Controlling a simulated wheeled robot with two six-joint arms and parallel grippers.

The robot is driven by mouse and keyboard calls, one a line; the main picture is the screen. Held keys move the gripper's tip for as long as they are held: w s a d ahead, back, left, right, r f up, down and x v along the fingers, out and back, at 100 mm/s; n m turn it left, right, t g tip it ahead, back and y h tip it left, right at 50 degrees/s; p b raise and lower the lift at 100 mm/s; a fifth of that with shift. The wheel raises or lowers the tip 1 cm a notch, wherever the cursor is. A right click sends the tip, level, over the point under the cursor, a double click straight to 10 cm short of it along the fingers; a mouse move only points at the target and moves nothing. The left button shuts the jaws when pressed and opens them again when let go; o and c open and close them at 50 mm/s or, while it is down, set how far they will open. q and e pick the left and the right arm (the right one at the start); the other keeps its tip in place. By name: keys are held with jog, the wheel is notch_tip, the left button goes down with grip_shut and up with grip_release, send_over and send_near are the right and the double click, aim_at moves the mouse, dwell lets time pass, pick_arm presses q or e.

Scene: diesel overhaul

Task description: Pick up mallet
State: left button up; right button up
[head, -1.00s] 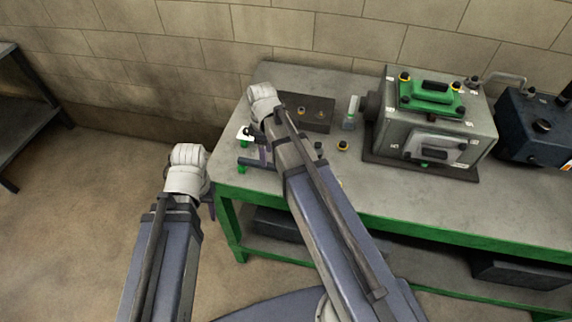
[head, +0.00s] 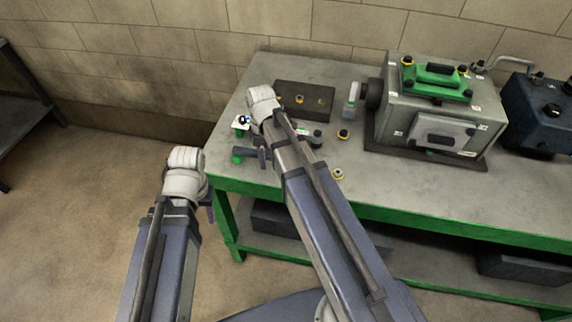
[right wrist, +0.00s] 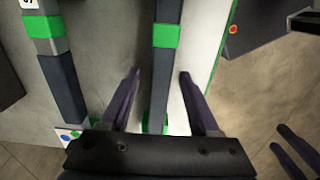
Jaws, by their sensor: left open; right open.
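A long tool with a dark grey grip and green bands (right wrist: 160,80) lies between the fingers of my right gripper (right wrist: 160,76) in the right wrist view. It looks like the mallet's handle; its head is not clear there. In the head view its green end and dark grip (head: 238,157) show at the bench's left end, partly hidden by my right arm. My right gripper (head: 262,155) is open above it, with a gap on both sides. My left gripper (head: 210,204) is open and empty, off the bench's left edge.
A second green-banded tool (right wrist: 55,70) lies alongside. The bench (head: 220,172) also holds a dark block (head: 318,100), yellow-ringed parts (head: 343,134), a large grey machine (head: 400,115) and a blue box (head: 535,120).

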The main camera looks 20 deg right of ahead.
jog(key=shift+f, duration=0.5)
jog(key=shift+r, duration=0.1)
grip_shut()
dwell(1.0)
